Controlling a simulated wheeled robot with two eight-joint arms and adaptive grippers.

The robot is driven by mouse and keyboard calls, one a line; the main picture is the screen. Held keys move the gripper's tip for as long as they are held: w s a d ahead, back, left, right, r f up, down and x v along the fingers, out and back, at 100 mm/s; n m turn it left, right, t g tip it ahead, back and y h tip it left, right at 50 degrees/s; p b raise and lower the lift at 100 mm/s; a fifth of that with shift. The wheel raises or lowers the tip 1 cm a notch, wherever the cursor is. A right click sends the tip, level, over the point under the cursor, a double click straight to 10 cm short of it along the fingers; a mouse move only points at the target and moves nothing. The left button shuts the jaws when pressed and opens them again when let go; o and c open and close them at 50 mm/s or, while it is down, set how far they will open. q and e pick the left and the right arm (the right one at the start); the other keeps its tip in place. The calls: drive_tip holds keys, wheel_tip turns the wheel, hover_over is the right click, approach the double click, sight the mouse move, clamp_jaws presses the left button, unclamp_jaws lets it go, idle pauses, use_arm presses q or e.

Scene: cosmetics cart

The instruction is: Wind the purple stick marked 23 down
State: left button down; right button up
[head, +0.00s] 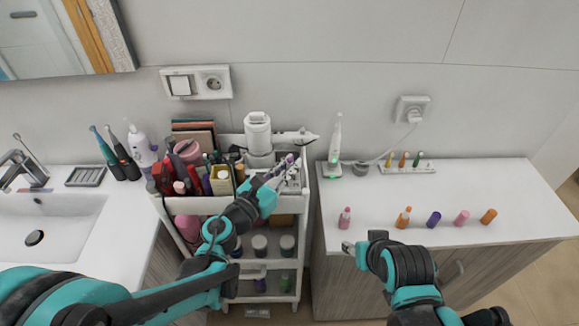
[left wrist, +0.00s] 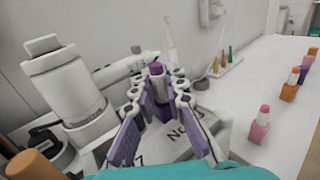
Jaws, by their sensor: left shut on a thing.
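The purple stick (left wrist: 157,70) stands between the fingers of my left gripper (left wrist: 160,88), with its purple tip showing above a darker purple body. My left gripper (head: 282,172) is shut on it over the right side of the cart's top. The stick's purple tip (head: 290,158) shows small in the head view. I cannot read a 23 on it. Below it lies a pale holder (left wrist: 175,143) with dark lettering, partly hidden by the fingers. My right gripper (head: 352,246) is at the front edge of the right counter, away from the stick; its fingers are too small to judge.
The white cart (head: 305,200) holds crowded cosmetics on its left and a white device (head: 258,135) at the back. The right counter (head: 380,205) has a row of sticks, including another purple one (head: 433,219), and a small rack (head: 405,168). A sink (head: 60,225) is left.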

use_arm(q)
drive_tip(key=shift+m+g+h, duration=0.7)
drive_tip(key=shift+h, duration=0.2)
drive_tip(key=c, duration=1.5)
unclamp_jaws()
drive_tip(key=shift+d, duration=0.1)
drive_tip(key=v, duration=1.2)
drive_tip(key=shift+w, duration=0.1)
